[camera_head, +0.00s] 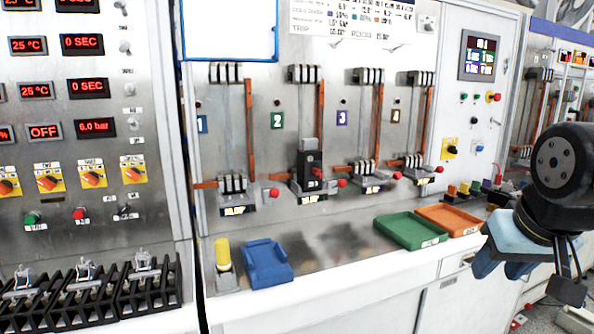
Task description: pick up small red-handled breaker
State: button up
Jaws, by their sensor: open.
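A small red piece (498,174) is at the right, near small coloured blocks, too small to make out. My gripper (503,268) is at the right edge, in front of the bench, its pale blue fingers pointing down. It is open, apart from the breaker, and nothing shows between the fingers.
A blue cradle (267,265) and a yellow-topped post (223,254) stand at the bench's left. A green tray (411,231) and an orange tray (450,219) lie at the right. Bare bench lies between cradle and trays. Black racks (85,296) stand at lower left.

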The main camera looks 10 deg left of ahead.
aim_at(308, 182)
jog(key=u, duration=0.05)
jog(key=i, duration=0.95)
jog(key=z, duration=0.1)
